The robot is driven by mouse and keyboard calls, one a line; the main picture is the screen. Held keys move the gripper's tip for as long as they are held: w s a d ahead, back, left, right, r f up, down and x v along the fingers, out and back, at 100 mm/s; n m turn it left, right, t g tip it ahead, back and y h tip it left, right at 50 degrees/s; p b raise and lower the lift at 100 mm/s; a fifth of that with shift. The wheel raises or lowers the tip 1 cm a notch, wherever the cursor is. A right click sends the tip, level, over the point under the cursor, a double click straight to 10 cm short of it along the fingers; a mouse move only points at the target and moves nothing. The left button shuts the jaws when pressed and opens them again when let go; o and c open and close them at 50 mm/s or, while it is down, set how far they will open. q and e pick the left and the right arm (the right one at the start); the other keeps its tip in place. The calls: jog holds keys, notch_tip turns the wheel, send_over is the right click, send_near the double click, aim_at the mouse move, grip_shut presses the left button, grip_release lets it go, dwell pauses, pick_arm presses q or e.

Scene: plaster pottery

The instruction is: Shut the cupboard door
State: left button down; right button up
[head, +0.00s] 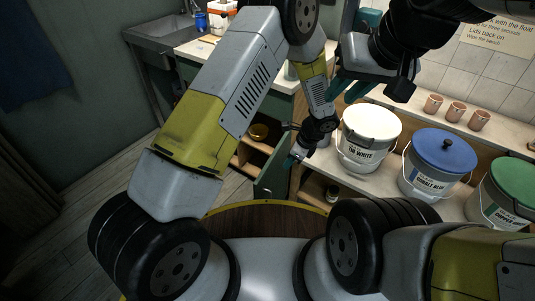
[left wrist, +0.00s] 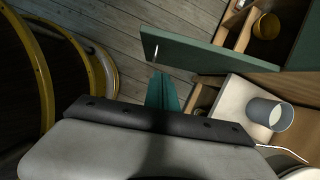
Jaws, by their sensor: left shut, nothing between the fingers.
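The cupboard door (head: 272,178) is a dark green panel that stands open beside the cupboard. It also shows in the left wrist view (left wrist: 215,54), with a small pale handle near its left end. The open cupboard (head: 243,153) has wooden shelves inside. My left gripper (head: 297,156) is shut and empty, close to the door's upper part; its teal fingertips (left wrist: 161,76) point at the door's near side. I cannot tell whether they touch it. My right gripper (head: 372,92) is higher up, with its teal fingers apart, above the bench and away from the door.
A yellow bowl (head: 259,131) sits in the cupboard. White (head: 369,141), blue-lidded (head: 438,165) and green-lidded (head: 507,193) buckets stand on the right bench, with several cups (head: 455,111) behind. A sink (head: 165,33) is at the back left. Wooden floor (head: 90,190) lies free at left.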

pick_arm(q)
jog(key=w+a+f, duration=0.3)
jog(key=a+f, duration=0.4)
jog(key=f, duration=0.2)
jog(key=shift+f, duration=0.4)
